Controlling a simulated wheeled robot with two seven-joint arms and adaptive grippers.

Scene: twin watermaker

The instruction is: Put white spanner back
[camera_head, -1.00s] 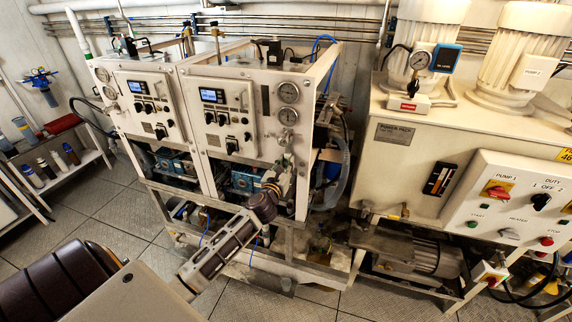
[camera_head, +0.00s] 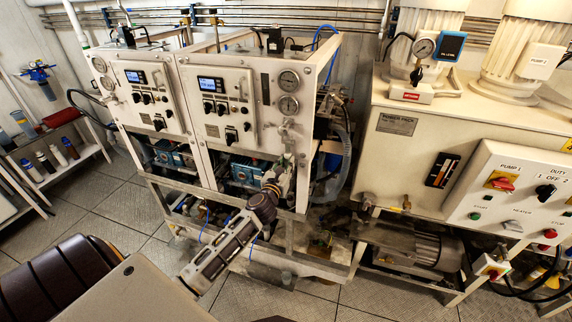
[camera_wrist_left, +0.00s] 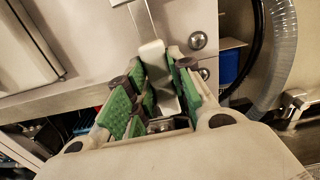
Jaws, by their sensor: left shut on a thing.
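The white spanner (camera_wrist_left: 152,55) shows in the left wrist view between the green-padded fingers of my left gripper (camera_wrist_left: 155,88). Its pale end sits between the pads, and a thinner part runs up toward the white panel. In the head view my left gripper (camera_head: 284,165) is at the lower right front of the right-hand watermaker unit (camera_head: 220,135), below its two gauges. The gripper is shut on the spanner. The spanner's lower end is hidden between the fingers, and I cannot tell whether its top touches the panel. My right gripper is not in view.
The two white units with displays stand side by side on a metal frame (camera_head: 300,262). A large cream cabinet (camera_head: 425,140) with a switch box (camera_head: 520,200) stands at right. A pale hose (camera_wrist_left: 283,50) hangs beside the gripper. A bottle shelf (camera_head: 75,170) is at far left.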

